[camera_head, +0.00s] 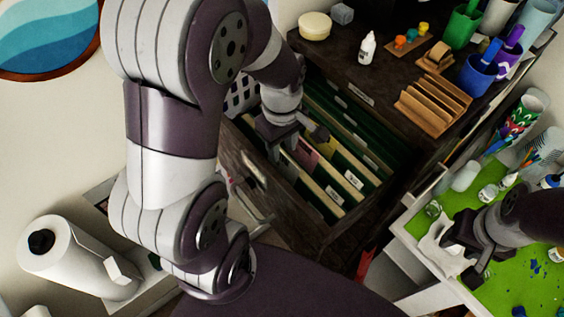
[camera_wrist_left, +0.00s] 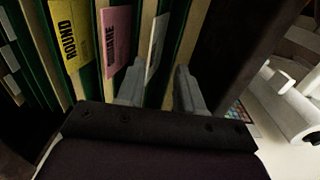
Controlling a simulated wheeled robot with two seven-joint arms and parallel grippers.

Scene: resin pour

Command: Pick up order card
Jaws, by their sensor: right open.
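My left gripper (camera_head: 283,146) reaches down into the open file drawer (camera_head: 255,178). In the left wrist view its two fingers (camera_wrist_left: 160,90) stand apart, with a pale card (camera_wrist_left: 157,40) beyond the gap between them. A pink card (camera_wrist_left: 117,40) and a yellow card marked "ROUND" (camera_wrist_left: 70,35) stand upright to the left among the dividers. The print on the pale card is not readable, and I cannot tell which card is the order card.
The dark cabinet top (camera_head: 385,75) holds a glue bottle (camera_head: 367,48), a wooden rack (camera_head: 433,104) and coloured cups. Hanging files with green folders (camera_head: 360,125) fill the drawer. A white paper roll (camera_head: 75,255) lies at the lower left.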

